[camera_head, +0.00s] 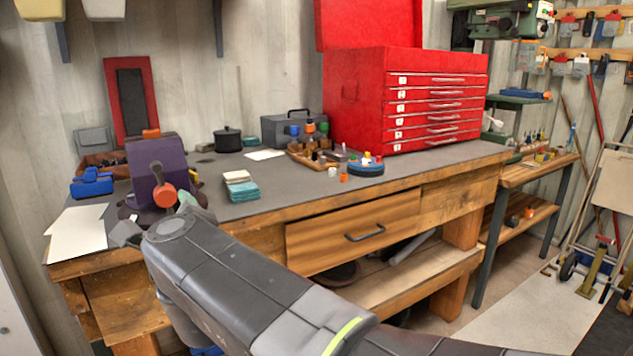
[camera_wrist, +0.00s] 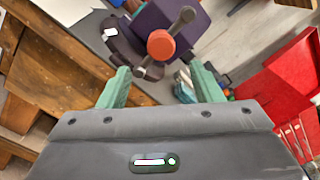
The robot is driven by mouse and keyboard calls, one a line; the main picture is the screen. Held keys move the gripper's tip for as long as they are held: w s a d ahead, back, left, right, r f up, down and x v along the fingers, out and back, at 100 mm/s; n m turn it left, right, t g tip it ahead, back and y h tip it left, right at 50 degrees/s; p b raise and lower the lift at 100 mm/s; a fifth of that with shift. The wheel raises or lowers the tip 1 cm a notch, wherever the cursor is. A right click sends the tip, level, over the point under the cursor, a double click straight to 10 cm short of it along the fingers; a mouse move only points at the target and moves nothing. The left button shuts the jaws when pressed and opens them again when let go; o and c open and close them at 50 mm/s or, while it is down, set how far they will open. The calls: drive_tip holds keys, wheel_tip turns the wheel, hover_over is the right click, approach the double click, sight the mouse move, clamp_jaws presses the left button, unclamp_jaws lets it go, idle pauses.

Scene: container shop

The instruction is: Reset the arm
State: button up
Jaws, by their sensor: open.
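My arm reaches from the bottom right of the head view toward the left end of the workbench (camera_head: 285,200). My gripper (camera_head: 187,198) is near the purple vise (camera_head: 157,160), mostly hidden behind my own wrist. In the wrist view its two green fingers stand wide apart, so my gripper (camera_wrist: 162,82) is open with nothing between the fingers. The vise (camera_wrist: 172,22) with its orange-red handle hub (camera_wrist: 161,45) lies just beyond the fingertips. I cannot tell whether a fingertip touches the handle.
A red tool chest (camera_head: 405,95) stands on the bench. A teal and white stack (camera_head: 240,186) lies right of the vise, with a blue item (camera_head: 92,183) and paper (camera_head: 78,232) to its left. A wooden drawer (camera_head: 350,232) is under the top.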

sight(168, 199)
drive_tip(key=b+x, duration=0.2)
drive_tip(key=x, duration=0.8)
drive_tip(key=shift+w+b, duration=0.1)
drive_tip(key=shift+b, duration=0.3)
drive_tip(key=shift+r+n+p, duration=0.25)
drive_tip(key=shift+n+p, duration=0.3)
drive_tip(key=shift+n, duration=0.45)
drive_tip(key=shift+f+n, duration=0.1)
drive_tip(key=shift+n, duration=0.5)
drive_tip(key=shift+d, duration=0.1)
